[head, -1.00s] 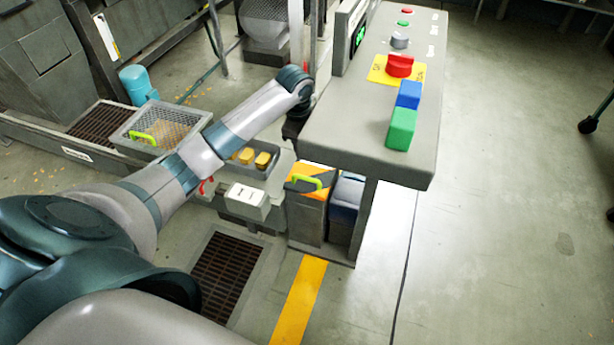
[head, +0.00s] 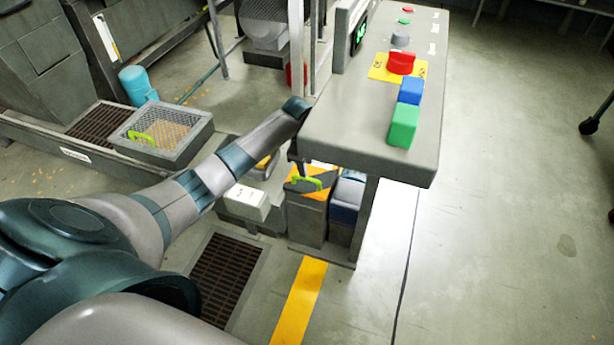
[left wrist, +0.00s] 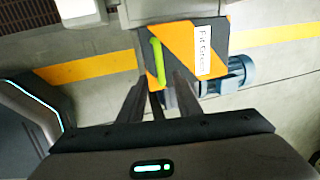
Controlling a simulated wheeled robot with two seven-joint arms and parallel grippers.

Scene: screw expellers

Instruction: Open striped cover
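The striped cover (head: 318,186), orange and black with a green handle (head: 306,183), sits closed on top of a dark box under the console. It also shows in the left wrist view (left wrist: 187,45), with the handle (left wrist: 157,62) standing upright in the picture and a white label to its right. My left gripper (left wrist: 158,86) is open, its two dark fingers on either side of the handle's lower end. I cannot tell whether they touch it. In the head view the console hides most of this gripper. My right gripper is not in view.
The grey console (head: 350,140) with red, blue and green buttons overhangs the cover. A blue motor (left wrist: 228,75) is beside the box. A white box (head: 246,202) stands left of it, and a mesh-covered tray (head: 190,150) lies further left. The floor to the right is clear.

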